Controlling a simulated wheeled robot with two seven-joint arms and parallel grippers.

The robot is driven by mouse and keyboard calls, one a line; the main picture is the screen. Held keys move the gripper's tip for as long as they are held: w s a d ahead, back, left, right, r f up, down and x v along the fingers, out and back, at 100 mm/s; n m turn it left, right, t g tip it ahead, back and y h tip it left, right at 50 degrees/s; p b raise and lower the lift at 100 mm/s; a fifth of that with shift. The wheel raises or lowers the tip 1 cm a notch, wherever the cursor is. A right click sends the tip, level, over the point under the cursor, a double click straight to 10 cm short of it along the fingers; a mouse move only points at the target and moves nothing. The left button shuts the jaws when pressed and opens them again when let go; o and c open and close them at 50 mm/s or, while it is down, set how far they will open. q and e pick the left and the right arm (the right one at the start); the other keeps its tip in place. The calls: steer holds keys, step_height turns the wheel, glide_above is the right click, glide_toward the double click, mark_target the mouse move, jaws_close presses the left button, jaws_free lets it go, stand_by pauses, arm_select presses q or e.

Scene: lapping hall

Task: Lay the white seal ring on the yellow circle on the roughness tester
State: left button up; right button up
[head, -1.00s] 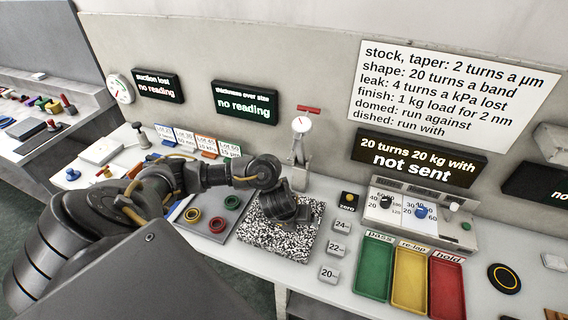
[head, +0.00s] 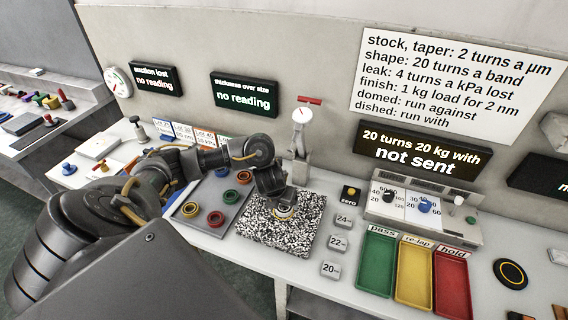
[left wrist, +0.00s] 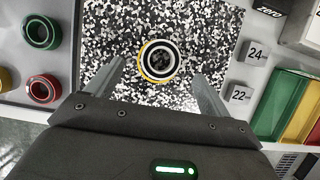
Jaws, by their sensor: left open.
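The white seal ring (left wrist: 146,61) lies flat on a black-and-white speckled plate (head: 262,243), with a dark middle. A yellow edge shows around its lower left in the left wrist view; I cannot tell whether that is a mark beneath it. In the head view the white ring (head: 284,212) shows just below my left gripper (head: 277,201). In the left wrist view the open fingers of my left gripper (left wrist: 158,72) stand on either side of the ring, apart from it. A black disc with a yellow circle (head: 510,274) is at the far right. My right gripper is out of view.
A grey tray with red (head: 216,218), green and yellow rings is left of the plate. A dial gauge stand (head: 300,145) rises behind it. Weight blocks (head: 338,242) and green, yellow and red trays (head: 375,262) lie right.

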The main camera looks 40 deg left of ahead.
mark_target(285, 208)
arm_select(q)
steer(key=shift+w+f, duration=0.1)
steer(key=shift+f, duration=0.3)
steer(key=b+x, duration=0.1)
steer(key=x, duration=0.3)
steer(key=shift+w+f, duration=0.1)
steer(key=shift+f, duration=0.1)
steer(key=shift+d, duration=0.1)
steer(key=c, duration=1.2)
steer(key=shift+o, duration=0.2)
steer(key=shift+r, duration=0.1)
